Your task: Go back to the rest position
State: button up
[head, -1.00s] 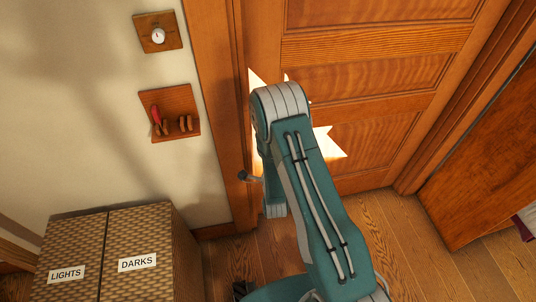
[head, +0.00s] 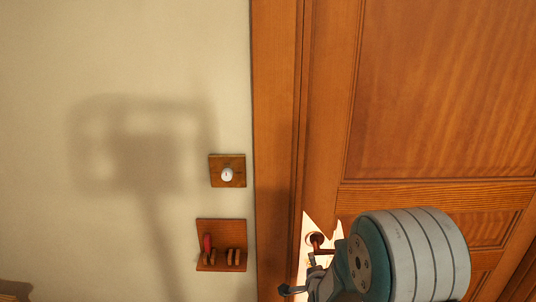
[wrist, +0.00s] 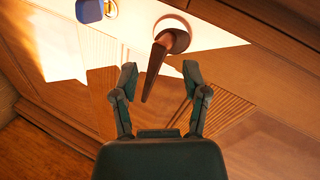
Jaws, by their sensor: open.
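My gripper (wrist: 160,78) is open in the wrist view, its two fingers spread apart. A brown door lever handle (wrist: 156,62) points down toward the gap between the fingertips. It appears clear of both fingers, though its exact depth is hard to tell. In the head view my gripper (head: 300,280) is low in the picture, beside the door handle (head: 317,240) and partly hidden by my grey and teal arm. The wooden door (head: 440,90) fills the right of the head view and looks closed.
A pale plate (wrist: 215,38) lies behind the handle, with a blue object (wrist: 89,10) near it. Left of the door frame (head: 277,120), the wall holds a white dial on a wooden plate (head: 227,171) and a wooden switch panel (head: 221,246).

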jog(key=s+r+n+g, duration=0.2)
jog(key=s+r+n, duration=0.25)
jog(key=r, duration=0.35)
jog(key=s+d+r+n+g, duration=0.1)
jog(key=s+r+n+g, duration=0.2)
jog(key=s, duration=1)
jog(key=s+d+r+n+g, duration=0.1)
jog(key=s+r+n+g, duration=0.2)
jog(key=s+r+n, duration=0.4)
jog(key=s, duration=0.6)
jog(key=shift+s+d, duration=0.15)
jog(key=shift+s, duration=0.25)
